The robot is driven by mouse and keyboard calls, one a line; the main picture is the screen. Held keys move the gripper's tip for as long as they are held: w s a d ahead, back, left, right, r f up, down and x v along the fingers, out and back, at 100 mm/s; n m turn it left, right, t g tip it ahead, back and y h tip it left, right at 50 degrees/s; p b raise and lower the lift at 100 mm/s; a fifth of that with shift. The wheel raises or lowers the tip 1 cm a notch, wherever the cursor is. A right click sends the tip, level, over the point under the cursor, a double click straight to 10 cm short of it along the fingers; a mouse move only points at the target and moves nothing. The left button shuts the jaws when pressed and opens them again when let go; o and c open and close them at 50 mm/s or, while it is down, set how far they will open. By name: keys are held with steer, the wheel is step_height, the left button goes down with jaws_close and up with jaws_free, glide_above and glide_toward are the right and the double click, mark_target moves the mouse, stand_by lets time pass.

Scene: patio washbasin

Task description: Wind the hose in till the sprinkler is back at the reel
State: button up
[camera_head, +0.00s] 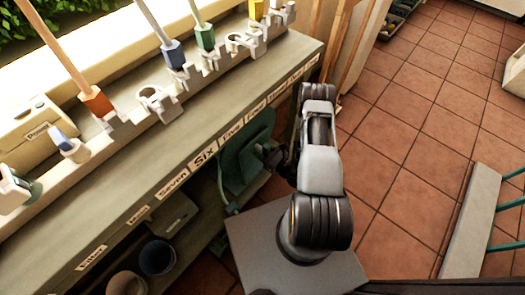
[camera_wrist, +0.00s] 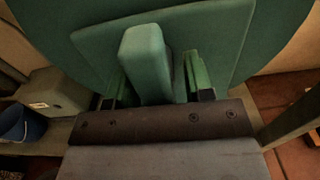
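The green hose reel (camera_head: 247,140) is under the counter in the head view, partly hidden by the counter edge and my arm. Its broad green face (camera_wrist: 215,35) fills the top of the wrist view. A green block-shaped handle (camera_wrist: 145,62) stands out from that face. My gripper (camera_wrist: 160,85) has its fingers on either side of the handle; a gap shows on the right side, and the left finger looks close to it. In the head view my gripper (camera_head: 272,158) is a dark shape in front of the reel. I cannot make out the sprinkler or a clear length of hose.
The counter (camera_head: 190,145) carries number labels and a rack (camera_head: 150,105) with coloured-ended handles. A blue pot (camera_head: 157,257) stands below; a blue bucket (camera_wrist: 15,122) shows in the wrist view. A bench (camera_head: 470,225) is at right. Tiled floor (camera_head: 415,120) lies clear between.

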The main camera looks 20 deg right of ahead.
steer(key=p+v, duration=0.1)
steer(key=v, duration=1.3)
steer(key=shift+p, duration=0.35)
stand_by(0.3)
